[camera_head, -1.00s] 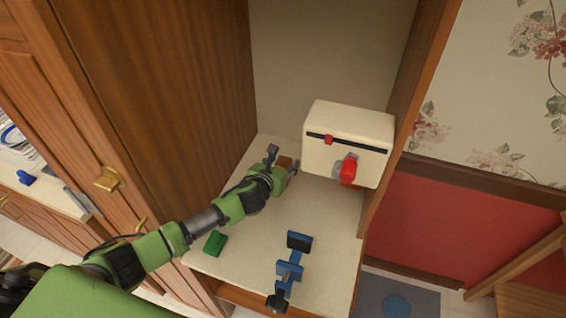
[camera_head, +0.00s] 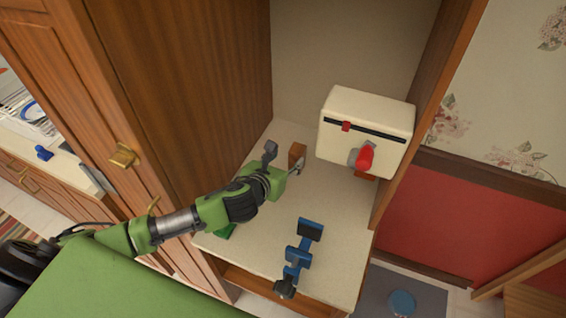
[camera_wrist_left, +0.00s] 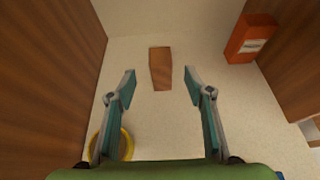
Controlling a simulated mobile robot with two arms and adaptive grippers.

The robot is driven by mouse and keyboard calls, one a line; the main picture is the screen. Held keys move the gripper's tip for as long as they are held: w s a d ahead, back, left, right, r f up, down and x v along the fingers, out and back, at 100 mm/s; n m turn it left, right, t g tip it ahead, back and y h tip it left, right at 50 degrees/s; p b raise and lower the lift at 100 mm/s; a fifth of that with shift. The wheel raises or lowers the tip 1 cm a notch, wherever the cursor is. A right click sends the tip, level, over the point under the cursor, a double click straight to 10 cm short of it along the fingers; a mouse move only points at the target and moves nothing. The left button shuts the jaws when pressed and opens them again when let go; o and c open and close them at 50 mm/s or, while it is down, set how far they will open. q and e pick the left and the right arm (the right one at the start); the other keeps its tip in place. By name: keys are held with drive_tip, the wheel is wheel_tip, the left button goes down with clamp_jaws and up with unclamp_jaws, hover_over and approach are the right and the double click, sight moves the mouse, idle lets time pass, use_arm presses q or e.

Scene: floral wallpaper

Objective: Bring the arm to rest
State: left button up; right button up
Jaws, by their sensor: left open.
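My left gripper (camera_head: 284,160) is open and empty over the cabinet shelf (camera_head: 340,215). A brown wooden block (camera_head: 297,153) stands just past its fingertips in the head view. In the left wrist view, my left gripper (camera_wrist_left: 160,75) has its two fingers spread wide, with the block (camera_wrist_left: 160,68) lying between and beyond the tips, untouched. My left arm comes in from the lower left, stretched out into the cabinet. My right gripper is not in view.
A cream box (camera_head: 365,120) with a red knob stands at the right. A blue tool (camera_head: 300,255) lies near the shelf's front. The wrist view shows an orange box (camera_wrist_left: 250,38) and a yellow ring (camera_wrist_left: 126,145).

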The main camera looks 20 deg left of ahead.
use_arm(q)
drive_tip(key=shift+v, duration=0.85)
